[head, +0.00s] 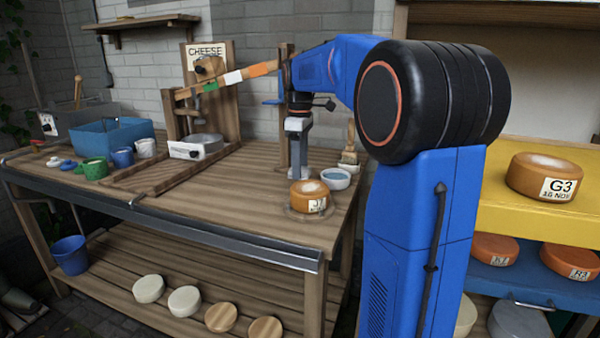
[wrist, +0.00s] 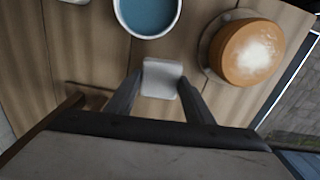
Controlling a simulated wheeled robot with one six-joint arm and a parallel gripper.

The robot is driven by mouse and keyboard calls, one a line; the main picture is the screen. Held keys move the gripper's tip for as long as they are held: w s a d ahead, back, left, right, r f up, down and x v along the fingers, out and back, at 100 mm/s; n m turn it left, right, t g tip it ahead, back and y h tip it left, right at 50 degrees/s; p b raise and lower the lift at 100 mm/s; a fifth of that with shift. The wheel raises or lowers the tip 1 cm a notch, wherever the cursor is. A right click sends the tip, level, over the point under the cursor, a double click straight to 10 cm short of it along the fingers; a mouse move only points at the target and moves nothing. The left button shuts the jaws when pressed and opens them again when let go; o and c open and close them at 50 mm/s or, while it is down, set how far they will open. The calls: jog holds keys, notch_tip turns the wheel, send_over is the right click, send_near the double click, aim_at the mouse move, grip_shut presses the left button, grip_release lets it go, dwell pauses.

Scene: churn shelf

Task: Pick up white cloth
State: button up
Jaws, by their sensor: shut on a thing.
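The white cloth (wrist: 161,80) shows in the wrist view as a small pale folded piece between the two fingertips. My gripper (wrist: 159,90) is shut on it, one finger on each side, over the wooden table top. In the head view my gripper (head: 298,165) points down near the right end of the table, behind the orange cheese wheel and left of the small bowl. I cannot make out the cloth clearly there. Whether the cloth still touches the table is hard to tell.
A bowl of blue liquid (head: 336,179) and an orange cheese wheel (head: 309,196) stand close to my gripper. A wooden press (head: 210,95), a blue tub (head: 113,135) and mugs are farther left. Shelves with cheeses (head: 545,178) are at right.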

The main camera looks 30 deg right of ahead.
jog(key=shift+s+a+r, duration=0.1)
jog(key=shift+a+r, duration=0.2)
jog(key=s+a, duration=0.2)
jog(key=a, duration=0.3)
jog(key=s+a, duration=0.3)
jog(key=a, duration=0.2)
jog(key=s+a, duration=0.2)
jog(key=a, duration=0.3)
jog(key=shift+s+a, duration=0.2)
jog(key=shift+a, duration=0.2)
jog(key=o, duration=0.3)
jog(key=shift+c, duration=1)
